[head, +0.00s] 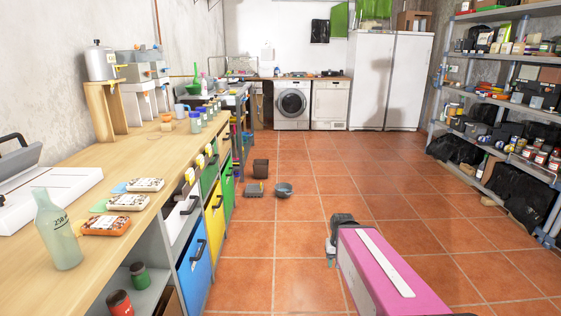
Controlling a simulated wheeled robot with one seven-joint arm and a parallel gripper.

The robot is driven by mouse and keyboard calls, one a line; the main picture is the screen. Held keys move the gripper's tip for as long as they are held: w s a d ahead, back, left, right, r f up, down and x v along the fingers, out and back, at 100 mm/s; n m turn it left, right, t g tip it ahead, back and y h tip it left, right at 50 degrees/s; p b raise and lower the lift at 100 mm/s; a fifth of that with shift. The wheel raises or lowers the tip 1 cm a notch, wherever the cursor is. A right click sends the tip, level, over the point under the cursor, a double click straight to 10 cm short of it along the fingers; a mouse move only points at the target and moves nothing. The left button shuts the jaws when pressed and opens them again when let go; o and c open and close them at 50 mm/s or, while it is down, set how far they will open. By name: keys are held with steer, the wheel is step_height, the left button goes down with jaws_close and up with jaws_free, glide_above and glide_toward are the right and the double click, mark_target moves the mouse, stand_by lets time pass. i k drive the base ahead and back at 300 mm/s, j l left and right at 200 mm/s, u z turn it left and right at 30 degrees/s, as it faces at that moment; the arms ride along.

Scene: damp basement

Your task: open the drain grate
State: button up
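A small, low grey square thing (254,190) is on the tiled floor in the head view, left of centre, near the foot of the cabinets. It may be the drain grate, but it is too small to be sure or to tell whether it is open. A bit of yellow shows at its top. My gripper (331,254) is at the lower middle, at the end of my pink arm, pointing down. It is nearer to me and to the right of the grey thing, well apart from it. Its fingertips are too small to tell open from shut.
A dark brown bin (261,168) and a grey bucket (284,189) stand near the grey thing. A long wooden workbench (140,165) with coloured drawers runs along the left. Loaded shelves (480,128) line the right. The middle of the floor is mostly clear.

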mark_target(251, 188)
steer(key=i, duration=3.55)
steer(key=i+j+z, duration=0.15)
steer(key=i, duration=0.65)
